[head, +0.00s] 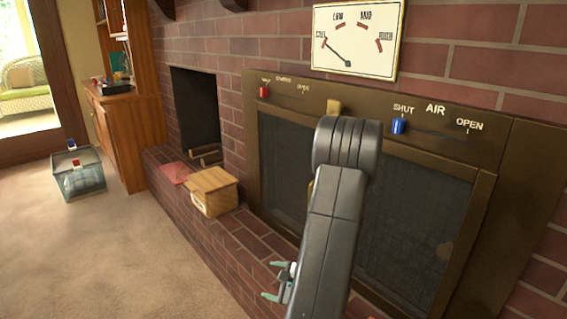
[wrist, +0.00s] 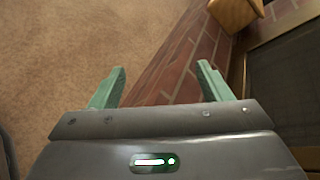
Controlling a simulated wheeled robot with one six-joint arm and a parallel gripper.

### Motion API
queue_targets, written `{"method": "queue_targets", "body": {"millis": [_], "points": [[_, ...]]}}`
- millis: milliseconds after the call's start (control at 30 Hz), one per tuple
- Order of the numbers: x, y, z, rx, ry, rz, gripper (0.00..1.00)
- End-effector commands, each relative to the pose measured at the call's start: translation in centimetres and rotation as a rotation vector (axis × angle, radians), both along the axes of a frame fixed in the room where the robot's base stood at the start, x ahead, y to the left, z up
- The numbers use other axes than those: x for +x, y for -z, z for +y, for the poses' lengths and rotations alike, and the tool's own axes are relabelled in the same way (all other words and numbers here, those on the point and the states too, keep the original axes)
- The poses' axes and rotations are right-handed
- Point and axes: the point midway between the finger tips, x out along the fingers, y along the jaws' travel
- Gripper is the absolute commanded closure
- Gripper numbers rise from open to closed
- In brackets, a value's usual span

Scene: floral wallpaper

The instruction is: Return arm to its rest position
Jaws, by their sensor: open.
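My gripper (head: 270,283) is low in front of the fireplace, partly hidden behind my dark arm in the head view. In the wrist view my gripper (wrist: 163,88) shows two green fingers spread apart with nothing between them. Beneath and beyond the fingers lie the brick hearth edge and the carpet. My arm is raised in front of the dark stove front (head: 410,215) and covers part of it.
A wooden box (head: 212,192) and a red flat item (head: 173,174) rest on the brick hearth (head: 225,240). A clear bin (head: 80,178) stands on the carpet at left. A gauge (head: 357,38) hangs above the red, yellow and blue sliders. Open carpet lies at left.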

Motion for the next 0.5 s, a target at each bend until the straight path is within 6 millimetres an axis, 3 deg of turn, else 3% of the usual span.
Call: {"method": "queue_targets", "body": {"millis": [500], "points": [[5.6,-2.3,0.6,0.166,0.218,-0.177,0.29]]}}
